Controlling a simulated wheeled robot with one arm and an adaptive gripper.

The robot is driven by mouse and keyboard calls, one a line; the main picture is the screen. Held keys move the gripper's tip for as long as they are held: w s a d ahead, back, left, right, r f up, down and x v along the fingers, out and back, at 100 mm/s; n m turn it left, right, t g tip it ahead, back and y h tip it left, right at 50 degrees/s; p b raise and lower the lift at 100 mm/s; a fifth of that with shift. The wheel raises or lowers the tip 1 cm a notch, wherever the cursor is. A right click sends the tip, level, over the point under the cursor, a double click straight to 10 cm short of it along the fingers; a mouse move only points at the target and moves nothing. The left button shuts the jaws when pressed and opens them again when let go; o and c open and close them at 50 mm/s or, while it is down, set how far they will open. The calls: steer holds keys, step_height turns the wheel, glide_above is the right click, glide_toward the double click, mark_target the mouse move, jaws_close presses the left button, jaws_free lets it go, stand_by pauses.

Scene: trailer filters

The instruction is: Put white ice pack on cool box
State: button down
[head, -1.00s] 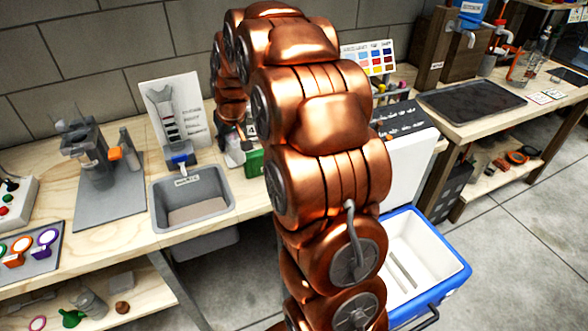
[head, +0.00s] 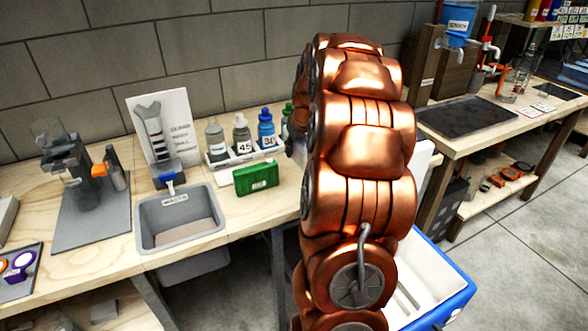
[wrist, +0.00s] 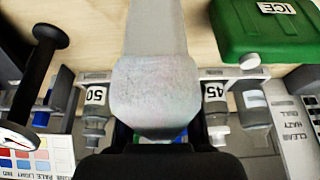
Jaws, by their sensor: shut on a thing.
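The white ice pack (wrist: 155,95), pale and frosty, fills the middle of the wrist view. My gripper (wrist: 158,148) is shut on it at the lower edge of that view; the fingertips are mostly hidden. In the head view my copper arm hides both gripper and pack. The cool box (head: 458,298), blue with a white inside, stands open on the floor at the lower right of the head view, partly behind my arm. Its raised white lid (head: 421,160) shows beside the arm.
A green ice pack (head: 256,178) lies on the bench, also in the wrist view (wrist: 268,28). Numbered bottles (head: 241,133) stand in a rack behind it. A grey waste bin (head: 180,220) is to the left. A second bench (head: 505,125) is at right.

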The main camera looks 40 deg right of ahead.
mark_target(303, 141)
steer(key=shift+f+p, duration=0.3)
steer(key=shift+f, duration=2.95)
steer(key=shift+f, duration=0.15)
steer(key=c, duration=0.8)
jaws_free()
steer(key=shift+c, duration=0.2)
steer(key=shift+r, duration=0.25)
steer(key=b+v, duration=0.1)
steer(key=v, duration=1)
steer(key=shift+s+a+r, duration=0.15)
steer(key=shift+r, duration=0.2)
